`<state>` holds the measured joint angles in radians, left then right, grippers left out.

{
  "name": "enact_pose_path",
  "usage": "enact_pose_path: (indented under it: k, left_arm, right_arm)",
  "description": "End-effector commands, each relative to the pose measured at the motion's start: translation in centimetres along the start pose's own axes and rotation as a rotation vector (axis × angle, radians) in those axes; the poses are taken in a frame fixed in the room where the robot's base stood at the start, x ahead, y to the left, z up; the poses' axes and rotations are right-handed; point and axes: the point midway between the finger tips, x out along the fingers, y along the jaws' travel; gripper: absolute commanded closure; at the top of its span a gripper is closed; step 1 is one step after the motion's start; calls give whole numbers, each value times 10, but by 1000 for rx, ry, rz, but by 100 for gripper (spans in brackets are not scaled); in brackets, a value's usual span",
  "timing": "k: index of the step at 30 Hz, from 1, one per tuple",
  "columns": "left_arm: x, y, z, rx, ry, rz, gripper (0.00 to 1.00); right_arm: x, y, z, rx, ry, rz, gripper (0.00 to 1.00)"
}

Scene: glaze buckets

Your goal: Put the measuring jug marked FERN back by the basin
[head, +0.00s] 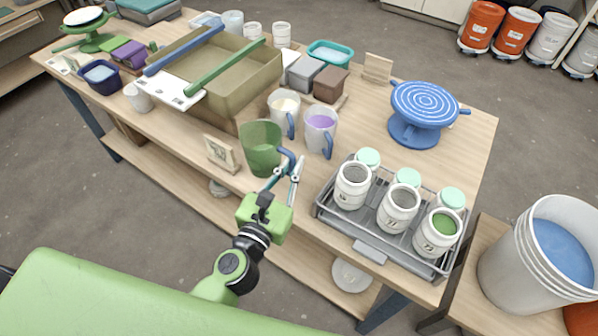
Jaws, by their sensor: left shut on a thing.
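A green measuring jug (260,146) with a dark blue handle is at the front edge of the table. I cannot read a FERN mark on it. My left gripper (289,168) is shut on the jug's handle, on the jug's right side. The jug is roughly upright; I cannot tell whether its base touches the tabletop. The olive basin (262,72) stands behind and to the left of the jug, with a blue bar and a green bar across it. My right gripper is not in view.
Two jugs, one with cream (284,117) and one with purple contents (319,139), stand close behind and right of the green jug. A small framed card (222,153) stands to its left. A wire tray (372,240) with several white jars is at right, near a blue turntable (420,106).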

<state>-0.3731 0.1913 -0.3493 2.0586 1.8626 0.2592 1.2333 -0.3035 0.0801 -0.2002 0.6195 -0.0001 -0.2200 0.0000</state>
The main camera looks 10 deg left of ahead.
Motion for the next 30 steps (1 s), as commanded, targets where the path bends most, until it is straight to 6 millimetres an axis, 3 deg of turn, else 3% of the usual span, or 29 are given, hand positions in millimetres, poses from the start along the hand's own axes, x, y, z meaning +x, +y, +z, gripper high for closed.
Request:
enact_pose_path:
  k: [1,6,14,23,30]
  left_arm:
    - [9,-1,-15,1,-3,2,100]
    - [30,-5,-40,1,-3,1,100]
    - [41,-6,-52,1,-3,1,100]
    - [47,-9,-89,2,-1,1,100]
    - [47,-9,-88,2,-2,1,100]
  right_arm:
    - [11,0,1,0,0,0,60]
    - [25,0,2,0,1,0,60]
    - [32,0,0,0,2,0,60]
    - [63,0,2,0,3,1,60]
    - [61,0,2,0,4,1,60]
